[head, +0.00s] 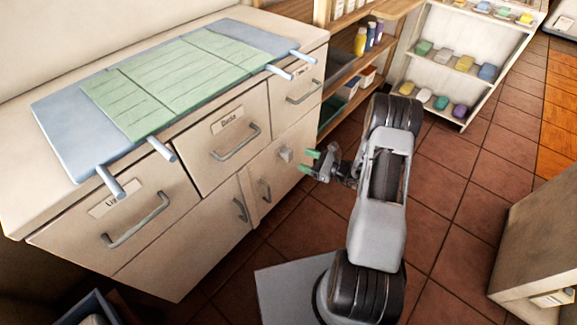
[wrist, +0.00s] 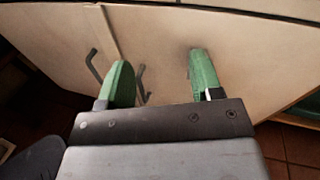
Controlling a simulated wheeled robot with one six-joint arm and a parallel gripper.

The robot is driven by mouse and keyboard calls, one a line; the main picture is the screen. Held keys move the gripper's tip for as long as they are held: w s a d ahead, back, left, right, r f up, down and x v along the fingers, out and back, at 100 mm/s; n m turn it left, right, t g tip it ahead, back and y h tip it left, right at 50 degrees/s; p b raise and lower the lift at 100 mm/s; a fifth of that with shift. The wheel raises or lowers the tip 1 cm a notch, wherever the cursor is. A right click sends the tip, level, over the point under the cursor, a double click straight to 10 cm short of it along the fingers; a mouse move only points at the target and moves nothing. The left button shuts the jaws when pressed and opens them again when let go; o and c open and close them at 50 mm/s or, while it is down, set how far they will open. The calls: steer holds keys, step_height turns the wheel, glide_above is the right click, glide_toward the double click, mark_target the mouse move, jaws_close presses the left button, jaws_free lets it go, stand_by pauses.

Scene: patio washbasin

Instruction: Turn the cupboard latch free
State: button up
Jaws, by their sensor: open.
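The cupboard (head: 190,245) is pale, with a small grey latch (head: 285,154) high on its right door, under a drawer. My gripper (head: 309,162) is just right of the latch in the head view, apart from it, with its fingers pointing at the cupboard front. In the wrist view my gripper (wrist: 160,62) is open and empty, with green fingertips on either side of bare door panel (wrist: 158,40). I cannot make out the latch clearly in the wrist view; the right finger may hide it.
Door handles (head: 265,190) and drawer handles (head: 237,143) stick out from the front. A mat with green and blue panels (head: 180,75) lies on the counter. Shelves with small items (head: 455,62) stand behind.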

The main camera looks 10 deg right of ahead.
mark_target(291, 156)
steer(key=d+f+m+t+h+b, duration=0.25)
steer(key=d+f+m+t, duration=0.2)
steer(key=f, duration=0.45)
steer(key=shift+g+h, duration=0.35)
steer(key=b+x, duration=0.2)
steer(key=x, duration=1.2)
steer(key=shift+w+a, duration=0.1)
steer(key=shift+c, duration=0.3)
steer(key=c, duration=0.9)
steer(key=shift+b, duration=0.3)
